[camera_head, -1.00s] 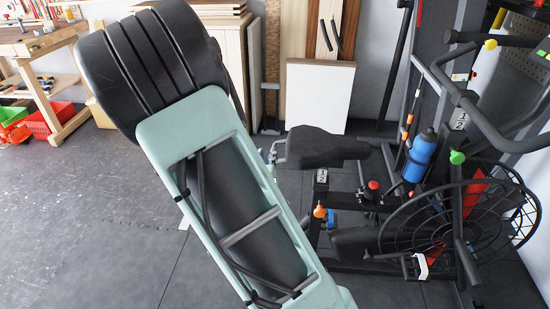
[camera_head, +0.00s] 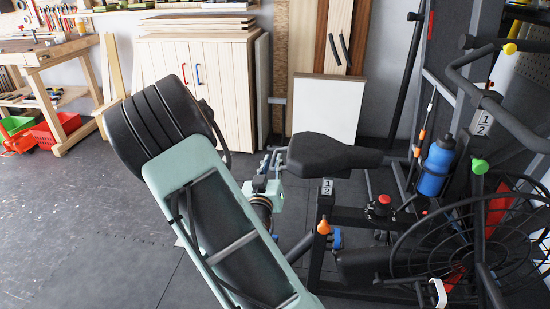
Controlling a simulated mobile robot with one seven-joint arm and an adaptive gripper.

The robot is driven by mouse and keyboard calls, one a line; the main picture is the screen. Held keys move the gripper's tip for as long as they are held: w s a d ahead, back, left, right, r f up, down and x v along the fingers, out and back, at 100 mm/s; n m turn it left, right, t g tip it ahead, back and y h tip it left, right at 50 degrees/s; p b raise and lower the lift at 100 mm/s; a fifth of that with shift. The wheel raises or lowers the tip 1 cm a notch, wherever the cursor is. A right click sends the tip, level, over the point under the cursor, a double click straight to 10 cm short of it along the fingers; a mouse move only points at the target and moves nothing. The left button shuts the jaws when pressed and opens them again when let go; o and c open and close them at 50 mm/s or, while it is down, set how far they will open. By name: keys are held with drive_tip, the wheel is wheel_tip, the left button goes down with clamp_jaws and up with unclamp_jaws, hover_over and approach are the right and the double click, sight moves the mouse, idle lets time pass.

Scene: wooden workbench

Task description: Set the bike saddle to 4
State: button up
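The bike saddle (camera_head: 333,153) is black and sits level on the exercise bike, right of my arm. The saddle's own height setting cannot be read. Contact and finger opening are too small to tell. My mint-green forearm hides the floor and part of the bike's left side.
A blue bottle (camera_head: 436,167), a red-topped button (camera_head: 384,202), a green knob (camera_head: 479,166) and a black wheel cage (camera_head: 480,245) crowd the right. A wooden cabinet (camera_head: 200,75) stands behind. A workbench (camera_head: 55,75) is at far left.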

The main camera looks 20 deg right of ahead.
sight(275, 153)
drive_tip(key=shift+x, duration=2.05)
drive_tip(key=shift+c, duration=0.5)
clamp_jaws()
